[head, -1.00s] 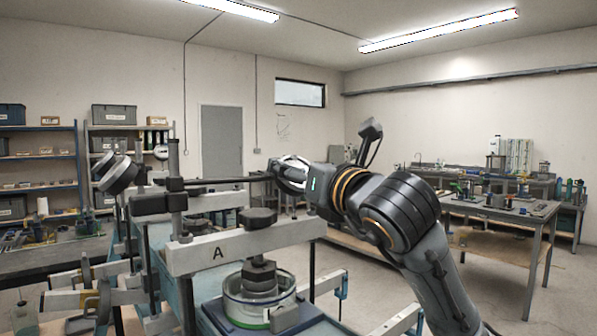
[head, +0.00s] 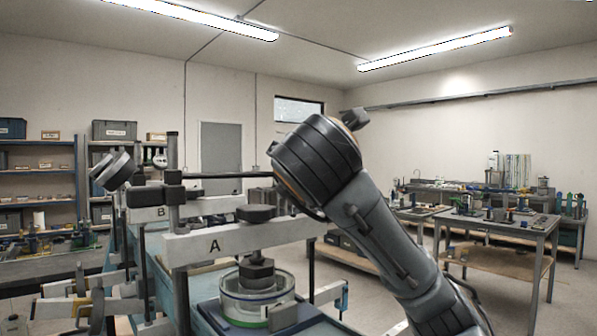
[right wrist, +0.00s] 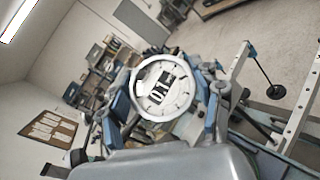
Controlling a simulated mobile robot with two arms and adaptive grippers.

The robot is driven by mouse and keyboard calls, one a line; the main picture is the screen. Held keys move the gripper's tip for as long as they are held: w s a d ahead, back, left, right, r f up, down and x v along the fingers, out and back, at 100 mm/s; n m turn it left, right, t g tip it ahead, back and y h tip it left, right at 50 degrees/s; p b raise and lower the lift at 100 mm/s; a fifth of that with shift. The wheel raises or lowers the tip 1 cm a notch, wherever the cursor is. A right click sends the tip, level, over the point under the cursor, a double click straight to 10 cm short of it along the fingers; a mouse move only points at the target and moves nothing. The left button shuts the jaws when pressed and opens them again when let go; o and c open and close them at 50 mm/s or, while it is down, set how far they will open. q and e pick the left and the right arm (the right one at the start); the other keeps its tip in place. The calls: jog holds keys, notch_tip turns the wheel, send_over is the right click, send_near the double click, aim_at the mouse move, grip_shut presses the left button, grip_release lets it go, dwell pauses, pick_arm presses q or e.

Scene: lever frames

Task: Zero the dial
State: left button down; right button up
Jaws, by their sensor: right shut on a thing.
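A round dial (right wrist: 163,92) with a white face and pale rim fills the middle of the right wrist view. Its dark central markings appear turned, and I cannot read where the pointer stands. My right gripper (right wrist: 166,78) is shut on the dial, its blue-and-dark fingers on either side of the rim. My left gripper is out of view.
Lever frame B (head: 160,213) stands behind frame A.

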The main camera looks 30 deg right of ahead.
jog(key=shift+f, duration=0.1)
dwell(0.3)
jog(key=o, duration=1.2)
jog(key=shift+w, duration=0.1)
jog(key=shift+c, duration=0.2)
jog(key=shift+s+a+r, duration=0.4)
jog(key=shift+s+a, duration=0.05)
jog(key=shift+s, duration=0.2)
jog(key=v, duration=1)
jog(key=shift+s+f, duration=0.25)
jog(key=shift+f, duration=0.1)
jog(key=shift+a, duration=0.1)
